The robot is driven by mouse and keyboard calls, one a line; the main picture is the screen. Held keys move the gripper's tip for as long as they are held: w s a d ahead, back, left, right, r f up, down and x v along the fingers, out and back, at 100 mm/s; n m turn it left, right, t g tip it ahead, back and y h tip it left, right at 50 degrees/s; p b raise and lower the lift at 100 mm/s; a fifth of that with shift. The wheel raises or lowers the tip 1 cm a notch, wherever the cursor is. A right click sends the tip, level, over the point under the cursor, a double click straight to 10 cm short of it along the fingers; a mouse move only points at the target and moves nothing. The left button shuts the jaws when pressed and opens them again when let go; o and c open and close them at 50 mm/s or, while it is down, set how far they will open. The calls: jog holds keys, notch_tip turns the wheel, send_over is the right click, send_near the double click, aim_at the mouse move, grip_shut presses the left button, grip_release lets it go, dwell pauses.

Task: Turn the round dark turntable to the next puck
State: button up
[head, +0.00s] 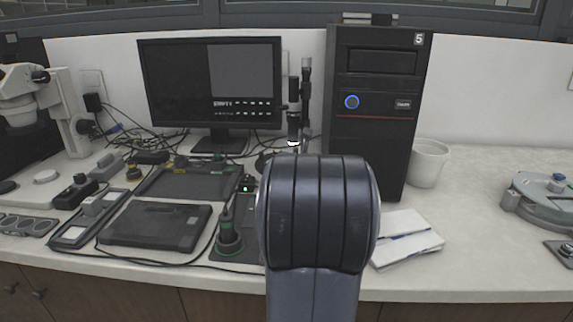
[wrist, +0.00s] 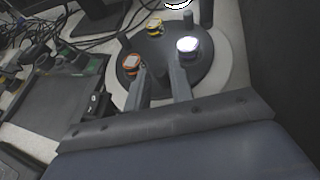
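The round dark turntable (wrist: 160,52) sits on a pale round base (wrist: 226,72) in the wrist view. It carries an orange-rimmed puck (wrist: 131,65) at left, a yellow-rimmed puck (wrist: 154,28) at the far side and a brightly lit, whitish puck (wrist: 187,46) at right. My gripper (wrist: 159,66) is open, with its two fingers reaching over the near part of the turntable. The left finger is close beside the orange puck and the right finger ends near the lit puck. I cannot tell whether they touch. In the head view my arm hides most of the turntable.
A camera column (head: 293,105) stands behind my arm. A black computer tower (head: 375,130) is close on the right and a monitor (head: 210,85) on the left. Cables, a black tablet (head: 155,226) and small devices crowd the left bench. White papers (head: 405,240) lie right of my arm.

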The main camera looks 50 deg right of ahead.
jog(key=p+v, duration=0.1)
jog(key=v, duration=0.7)
jog(key=shift+s+a+r, duration=0.15)
jog(key=shift+s+a, duration=0.05)
jog(key=shift+c, duration=0.2)
